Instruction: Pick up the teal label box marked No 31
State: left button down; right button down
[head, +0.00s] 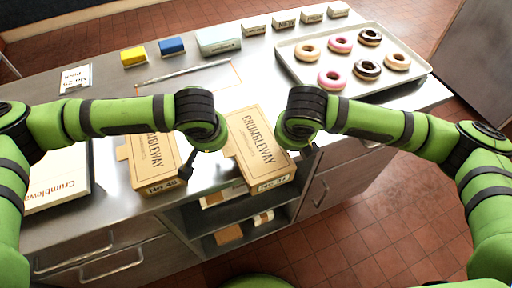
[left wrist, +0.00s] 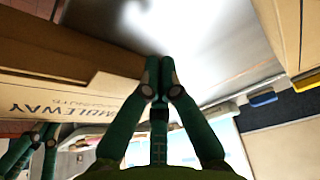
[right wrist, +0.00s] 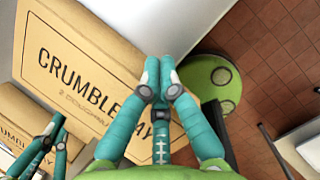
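A pale teal box (head: 218,40) lies at the back of the steel counter, right of a blue block; its print is too small to read. Two cardboard Crumbleway boxes stand at the front. The left one (head: 152,160) has a label that seems to read No 40. The right one (head: 262,145) has a pale label (head: 272,183) whose number looks like 31 or 21. My left gripper (head: 186,172) hangs between these boxes, shut and empty. My right gripper (head: 311,148) is beside the right box's right side, shut and empty; that box fills much of the right wrist view (right wrist: 85,70).
Yellow (head: 133,56) and blue (head: 171,46) blocks lie at the back left. A tray of doughnuts (head: 420,72) is at the right. Several small sign boxes, one marked NEW (head: 285,21), line the back edge. A white Crumbleway box (head: 60,185) is front left. Mid-counter is mostly clear.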

pick_arm(q)
jog(key=shift+d, duration=0.35)
pick_arm(e)
jog(key=shift+a, duration=0.3)
pick_arm(q)
jog(key=shift+r, duration=0.2)
pick_arm(e)
jog(key=shift+r, duration=0.15)
